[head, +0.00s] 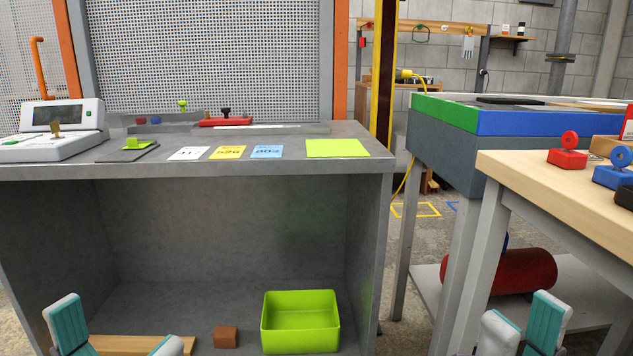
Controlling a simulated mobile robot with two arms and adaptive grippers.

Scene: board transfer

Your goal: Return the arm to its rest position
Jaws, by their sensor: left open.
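My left gripper (117,328) is at the bottom left, with its two teal-padded fingers wide apart. A wooden board (140,345) shows behind and between these fingers; I cannot tell whether they touch it. My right gripper (523,322) is at the bottom right, in front of the wooden table's legs. Its fingers stand apart with nothing visible between them. Both arms are mostly below the picture's edge.
The grey workbench (250,163) holds a white device (60,130), coloured cards and a green sheet (337,148). A green bin (300,322) and a brown block (226,336) sit below. A wooden table (520,165) with red and blue parts stands right.

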